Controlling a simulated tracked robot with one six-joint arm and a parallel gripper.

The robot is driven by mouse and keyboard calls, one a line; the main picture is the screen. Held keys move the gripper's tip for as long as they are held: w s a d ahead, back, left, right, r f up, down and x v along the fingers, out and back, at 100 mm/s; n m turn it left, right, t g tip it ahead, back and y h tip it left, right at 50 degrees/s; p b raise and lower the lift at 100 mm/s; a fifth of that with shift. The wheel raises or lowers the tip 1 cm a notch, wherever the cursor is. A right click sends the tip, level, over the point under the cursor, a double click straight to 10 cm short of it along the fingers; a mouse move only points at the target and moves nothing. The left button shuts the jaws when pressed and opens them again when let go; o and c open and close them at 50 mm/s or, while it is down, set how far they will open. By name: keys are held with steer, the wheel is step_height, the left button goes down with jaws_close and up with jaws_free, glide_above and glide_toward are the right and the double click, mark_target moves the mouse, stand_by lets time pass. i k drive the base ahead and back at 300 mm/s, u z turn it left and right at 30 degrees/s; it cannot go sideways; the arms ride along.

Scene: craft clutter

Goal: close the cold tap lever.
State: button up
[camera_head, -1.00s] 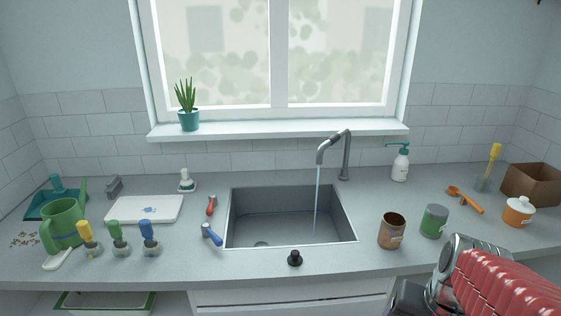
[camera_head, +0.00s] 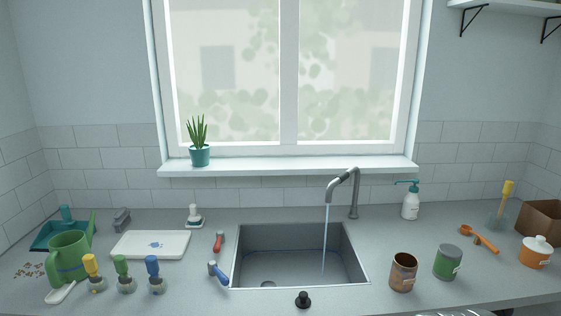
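The blue-handled lever (camera_head: 219,275), the cold one by its colour, stands on the counter at the front left edge of the sink. A red-handled lever (camera_head: 218,241) stands just behind it. The grey curved tap (camera_head: 353,195) rises behind the sink at the right. A thin stream of water (camera_head: 325,240) runs from its spout into the grey sink basin (camera_head: 285,241). My gripper is not in view; only a sliver of my arm shows at the bottom edge, right of the middle.
A black knob (camera_head: 303,299) stands at the sink's front edge. A white board (camera_head: 151,244) and yellow, green and blue-topped bottles (camera_head: 124,275) stand left of the levers. A brown can (camera_head: 403,272) and a green can (camera_head: 447,262) stand right of the sink.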

mark_target(213, 269)
steer(key=u, duration=1.35)
steer(key=i, duration=0.35)
steer(key=u, duration=0.45)
